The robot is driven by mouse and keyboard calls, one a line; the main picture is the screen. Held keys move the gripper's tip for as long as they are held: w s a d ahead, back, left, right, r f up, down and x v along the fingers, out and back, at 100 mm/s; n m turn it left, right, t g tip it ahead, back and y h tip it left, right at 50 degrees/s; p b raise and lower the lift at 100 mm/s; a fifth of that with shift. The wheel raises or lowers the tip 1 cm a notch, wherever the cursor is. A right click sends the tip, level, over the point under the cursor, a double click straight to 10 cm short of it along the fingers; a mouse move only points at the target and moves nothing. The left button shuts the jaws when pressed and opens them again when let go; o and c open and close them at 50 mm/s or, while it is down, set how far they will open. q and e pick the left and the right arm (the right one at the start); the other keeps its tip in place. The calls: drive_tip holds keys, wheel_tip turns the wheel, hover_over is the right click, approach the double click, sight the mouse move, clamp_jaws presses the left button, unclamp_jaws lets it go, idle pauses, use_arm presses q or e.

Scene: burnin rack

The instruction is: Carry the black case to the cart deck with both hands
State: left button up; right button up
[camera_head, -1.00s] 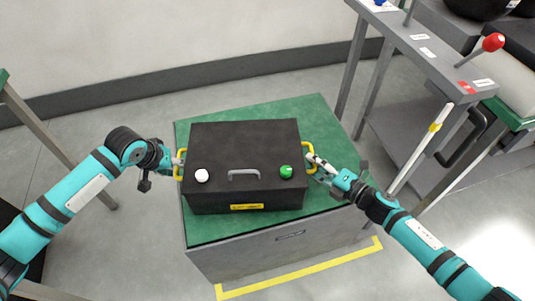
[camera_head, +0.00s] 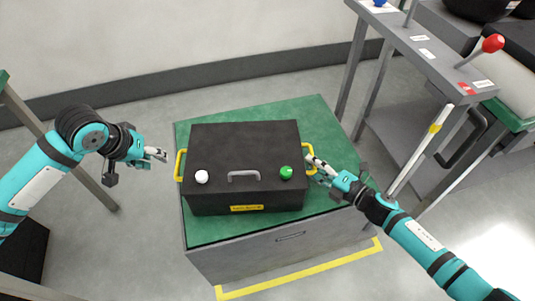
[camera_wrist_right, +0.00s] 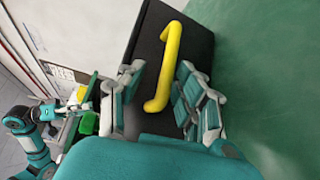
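The black case (camera_head: 243,150) sits flat on the green top (camera_head: 315,220) of a grey cabinet or cart. It has a white knob, a green knob, a grey front handle and yellow side handles. My left gripper (camera_head: 164,154) is just left of the left yellow handle (camera_head: 179,166), apart from it, with its fingers slightly spread and empty. My right gripper (camera_head: 314,168) is at the right yellow handle (camera_head: 309,158). In the right wrist view, that handle (camera_wrist_right: 167,65) passes between the open fingers of my right gripper (camera_wrist_right: 160,95), with gaps on both sides.
A grey bench (camera_head: 430,50) with a red-knobbed lever (camera_head: 493,43) stands at the right. A white bar with a yellow band (camera_head: 435,128) slants near my right arm. Yellow tape (camera_head: 300,268) marks the floor in front of the cabinet. The floor at left is partly clear.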

drive_tip(key=shift+s+d, duration=0.15)
drive_tip(key=v, duration=1.1)
drive_tip(key=shift+s+d, duration=0.2)
drive_tip(key=shift+s, duration=0.05)
